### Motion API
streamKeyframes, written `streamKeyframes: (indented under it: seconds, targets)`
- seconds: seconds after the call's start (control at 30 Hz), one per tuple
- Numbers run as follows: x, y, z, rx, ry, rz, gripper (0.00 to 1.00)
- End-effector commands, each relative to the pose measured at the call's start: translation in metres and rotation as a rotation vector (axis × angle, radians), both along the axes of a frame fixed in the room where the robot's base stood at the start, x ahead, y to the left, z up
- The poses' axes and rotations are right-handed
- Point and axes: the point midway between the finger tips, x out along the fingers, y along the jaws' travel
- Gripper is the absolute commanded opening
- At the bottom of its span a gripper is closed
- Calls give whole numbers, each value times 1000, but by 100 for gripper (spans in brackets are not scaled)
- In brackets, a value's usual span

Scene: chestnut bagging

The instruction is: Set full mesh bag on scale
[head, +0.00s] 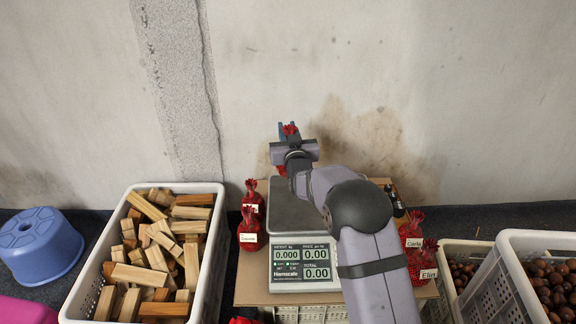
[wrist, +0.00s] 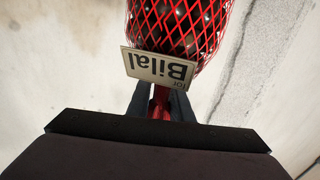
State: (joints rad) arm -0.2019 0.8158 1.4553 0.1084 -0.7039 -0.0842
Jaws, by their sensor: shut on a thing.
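My gripper (head: 289,129) is raised above the back part of the scale (head: 305,264), in front of the wall. It is shut on the gathered neck of a red mesh bag (wrist: 205,22). In the wrist view the bag is full of dark chestnuts and carries a tag (wrist: 158,67) reading "for Bilal", upside down. In the head view the bag is mostly hidden by my gripper, with red bits showing. The scale's grey plate (head: 283,204) shows bare where visible; my arm covers its right part. The display reads 0.000.
Tagged red bags (head: 249,238) stand left of the scale, and others (head: 412,232) stand right of it. A white crate of wood blocks (head: 215,262) is at left. Crates of chestnuts (head: 510,262) are at right. A blue stool (head: 42,240) stands far left.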

Motion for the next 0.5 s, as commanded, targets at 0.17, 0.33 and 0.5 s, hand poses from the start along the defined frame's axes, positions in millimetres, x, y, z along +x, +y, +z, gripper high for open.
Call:
streamKeyframes:
  seconds: [0.17,0.33,0.5]
  targets:
    - [0,0,-25,0,-3,0,0]
    - [0,0,-27,1,-4,0,0]
    - [0,0,-38,0,-3,0,0]
